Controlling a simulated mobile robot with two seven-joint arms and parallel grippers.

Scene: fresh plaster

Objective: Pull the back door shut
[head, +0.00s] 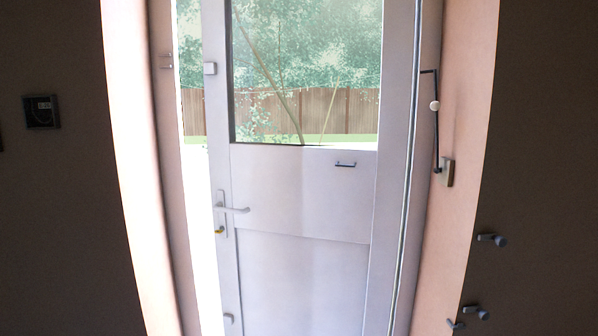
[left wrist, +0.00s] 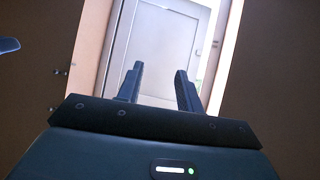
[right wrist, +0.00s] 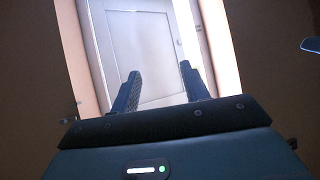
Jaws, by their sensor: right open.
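The back door (head: 300,195) is a pale door with a window in its upper half. It stands ajar, with a bright strip of outdoors between its left edge and the frame (head: 167,160). A lever handle (head: 235,210) sits near its left edge, and a yellow key or cylinder (head: 219,231) is below it. The door also shows in the left wrist view (left wrist: 150,45) and the right wrist view (right wrist: 135,45). My left gripper (left wrist: 160,70) and right gripper (right wrist: 159,68) are open and empty, apart from the door. Neither shows in the head view.
A small bar pull (head: 345,164) is on the door below the glass. Hooks (head: 492,240) stick out of the dark right wall. A switch box (head: 41,112) is on the left wall.

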